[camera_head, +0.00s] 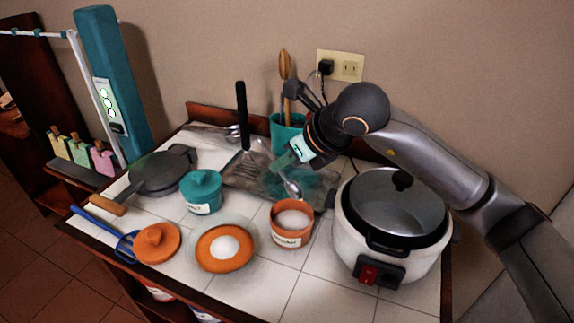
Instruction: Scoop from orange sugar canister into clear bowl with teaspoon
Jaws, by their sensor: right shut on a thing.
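The open orange sugar canister (289,238) stands on the tiled counter, with white sugar inside and a label on its front. To its left is a clear bowl (254,262) with an orange ring and a white mound in its middle. The orange lid (155,243) lies further left. My right gripper (290,160) reaches in from the right, above and behind the canister. It is shut on the teaspoon (292,188), whose bowl end hangs down just behind the canister rim. The fingertips are small and partly hard to make out. My left gripper is not in view.
A rice cooker (352,236) stands close on the canister's right. A teal lidded canister (202,193), a pan (161,172) and a spatula (243,115) are to the left and behind. A teal utensil pot (283,133) stands at the back wall. Bare tiles lie in front.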

